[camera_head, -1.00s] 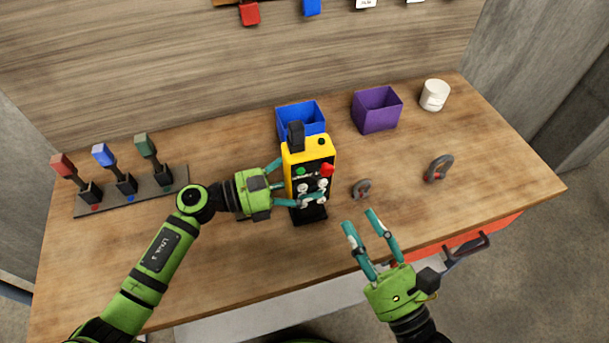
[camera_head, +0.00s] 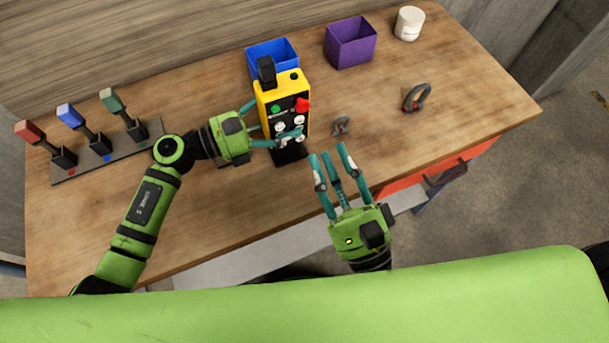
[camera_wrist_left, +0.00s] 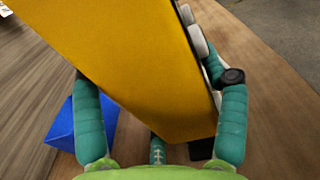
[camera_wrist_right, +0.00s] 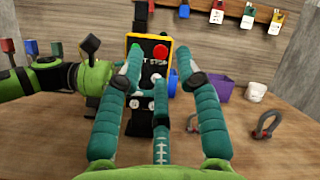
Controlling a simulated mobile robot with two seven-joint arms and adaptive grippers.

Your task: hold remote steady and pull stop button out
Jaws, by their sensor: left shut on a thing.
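The yellow and black remote (camera_head: 281,86) stands upright on a dark base on the workbench. It carries a red stop button (camera_head: 303,105), a green button and several white knobs on its front face. My left gripper (camera_head: 264,125) is shut on the remote from its left side, with one finger across the lower front. In the left wrist view the yellow body (camera_wrist_left: 135,60) fills the space between the fingers. My right gripper (camera_head: 333,157) is open and empty, in front of and below the remote. In the right wrist view the stop button (camera_wrist_right: 160,52) shows beyond the spread fingers.
A blue bin (camera_head: 272,52) stands behind the remote, a purple bin (camera_head: 350,43) and white jar (camera_head: 409,23) to its right. Two shackles (camera_head: 416,97) lie on the right side. A rack with three coloured-handle switches (camera_head: 95,155) stands at left. The bench front is clear.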

